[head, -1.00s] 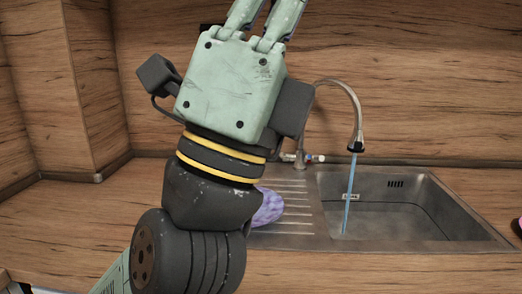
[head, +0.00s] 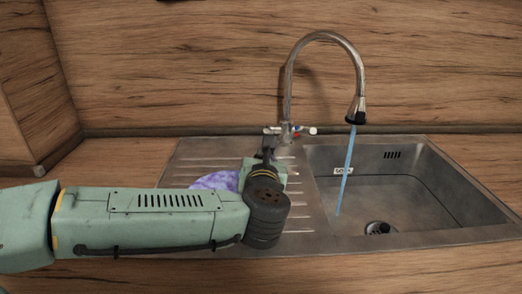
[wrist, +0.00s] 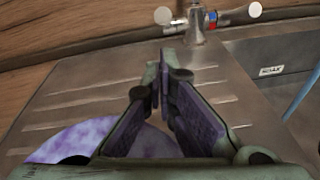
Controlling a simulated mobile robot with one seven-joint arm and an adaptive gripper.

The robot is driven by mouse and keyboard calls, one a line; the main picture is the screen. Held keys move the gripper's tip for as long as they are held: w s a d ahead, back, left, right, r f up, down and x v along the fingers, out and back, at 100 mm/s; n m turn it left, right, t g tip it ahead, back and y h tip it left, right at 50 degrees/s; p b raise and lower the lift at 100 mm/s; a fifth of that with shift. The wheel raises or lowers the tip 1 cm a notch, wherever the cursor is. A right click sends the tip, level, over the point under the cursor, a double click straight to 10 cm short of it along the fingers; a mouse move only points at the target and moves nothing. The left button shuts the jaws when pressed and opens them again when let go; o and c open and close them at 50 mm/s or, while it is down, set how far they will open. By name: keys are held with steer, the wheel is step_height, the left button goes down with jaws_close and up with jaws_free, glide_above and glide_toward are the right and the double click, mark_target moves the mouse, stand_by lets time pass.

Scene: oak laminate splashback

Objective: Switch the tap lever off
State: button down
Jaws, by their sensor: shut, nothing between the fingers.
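The chrome tap (head: 289,90) stands behind the sink with a tall curved spout. A blue stream of water (head: 346,175) runs from the spout into the basin. The tap's lever (head: 302,130) sits low on its base with red and blue marks; its white-ended handles show at the top of the wrist view (wrist: 254,10). My gripper (head: 268,142) is over the drainboard, just in front of the tap base and near the left handle. In the wrist view its fingers (wrist: 164,62) are shut and empty, pointing toward the tap base with a gap between.
The steel sink basin (head: 425,205) lies to the right, with a drain and a small label. A purple mottled plate (head: 212,180) lies on the drainboard (head: 195,155), partly hidden by my arm. The wooden splashback (head: 180,70) rises close behind the tap.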

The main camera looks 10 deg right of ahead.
steer(key=p+x, duration=0.1)
steer(key=x, duration=0.6)
steer(key=shift+d, duration=0.1)
steer(key=shift+r, duration=0.1)
steer(key=shift+r, duration=0.3)
steer(key=shift+w+r+p, duration=0.1)
steer(key=shift+r+p, duration=0.05)
steer(key=shift+p, duration=0.2)
steer(key=shift+w+r+p, duration=0.15)
steer(key=shift+r+p, duration=0.3)
steer(key=shift+r, duration=0.25)
steer(key=shift+w+d+r+p, duration=0.1)
steer(key=shift+w+r+p, duration=0.45)
steer(key=shift+r, duration=0.3)
steer(key=shift+w+d+r+p, duration=0.1)
steer(key=shift+w+r+p, duration=0.5)
steer(key=shift+r, duration=0.25)
steer(key=shift+w+d+r+p, duration=0.15)
steer(key=shift+w+r+p, duration=0.25)
steer(key=shift+r+p, duration=0.35)
steer(key=shift+w+r, duration=0.1)
steer(key=shift+r, duration=0.15)
